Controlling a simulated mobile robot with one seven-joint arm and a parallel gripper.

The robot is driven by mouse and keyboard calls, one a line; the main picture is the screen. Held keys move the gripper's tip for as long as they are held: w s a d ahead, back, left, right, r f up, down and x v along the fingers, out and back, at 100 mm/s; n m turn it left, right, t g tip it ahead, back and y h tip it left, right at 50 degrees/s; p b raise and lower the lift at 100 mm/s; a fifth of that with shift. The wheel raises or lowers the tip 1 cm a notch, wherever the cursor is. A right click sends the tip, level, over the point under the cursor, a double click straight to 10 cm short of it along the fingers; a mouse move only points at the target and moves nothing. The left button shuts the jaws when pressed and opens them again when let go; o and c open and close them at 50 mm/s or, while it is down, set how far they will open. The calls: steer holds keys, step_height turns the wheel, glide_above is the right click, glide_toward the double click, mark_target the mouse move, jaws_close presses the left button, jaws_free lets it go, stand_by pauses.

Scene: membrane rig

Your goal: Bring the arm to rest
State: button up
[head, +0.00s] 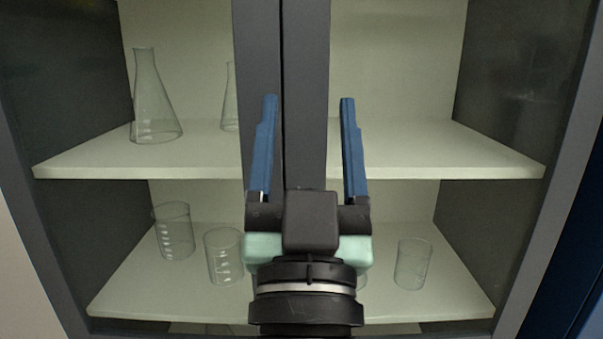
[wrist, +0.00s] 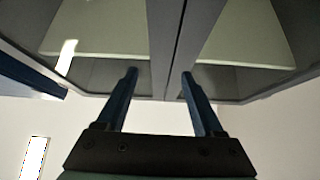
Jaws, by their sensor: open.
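My gripper (head: 307,150) is in the middle of the head view, with two blue fingers spread apart and nothing between them. It also shows in the wrist view (wrist: 159,95), open and empty. Its fingers point toward a glass-fronted cabinet (head: 305,70), in front of the dark grey frame bars where its two doors meet. The doors look closed. I cannot tell how far the fingertips are from them.
Behind the glass, a conical flask (head: 154,105) and a partly hidden second one (head: 230,100) stand on the upper shelf (head: 430,155). Beakers (head: 174,232), (head: 223,257) and (head: 412,265) stand on the lower shelf. A pale wall (wrist: 270,140) shows in the wrist view.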

steer(key=s+r+t+p, duration=0.1)
steer(key=s+r+p, duration=0.2)
steer(key=r+p, duration=0.4)
steer(key=s+r+n+p, duration=0.1)
steer(key=s+r+p, duration=0.3)
steer(key=r, duration=1.1)
steer(key=p, duration=0.2)
steer(key=shift+a+r+t+y+p, duration=0.35)
steer(key=shift+t+y+p, duration=0.05)
